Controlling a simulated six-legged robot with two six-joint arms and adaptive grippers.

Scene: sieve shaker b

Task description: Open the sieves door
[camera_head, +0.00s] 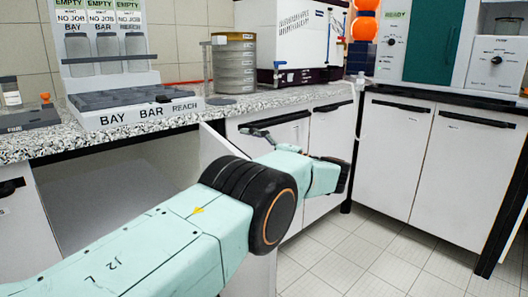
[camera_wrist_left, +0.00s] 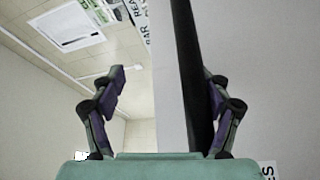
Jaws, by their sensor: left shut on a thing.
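The sieves door (camera_head: 222,147) is a white panel standing swung out from the counter's base, its cupboard (camera_head: 95,195) showing open on the left. In the left wrist view the door (camera_wrist_left: 168,100) runs upright between my fingers, with a long black handle (camera_wrist_left: 190,75) and part of a label ending in "ES" (camera_wrist_left: 268,171). My left gripper (camera_head: 258,135) is shut on the door, its fingers (camera_wrist_left: 163,92) on either side of the panel edge and handle. The exact contact is hard to tell. My left arm hides much of the door in the head view. My right gripper is out of view.
A sieve stack (camera_head: 234,65), a white bay rack (camera_head: 136,115) and other equipment stand on the speckled counter (camera_head: 30,145). Closed white cupboards (camera_head: 390,150) with black handles stand to the right. The tiled floor (camera_head: 345,255) at lower right is clear.

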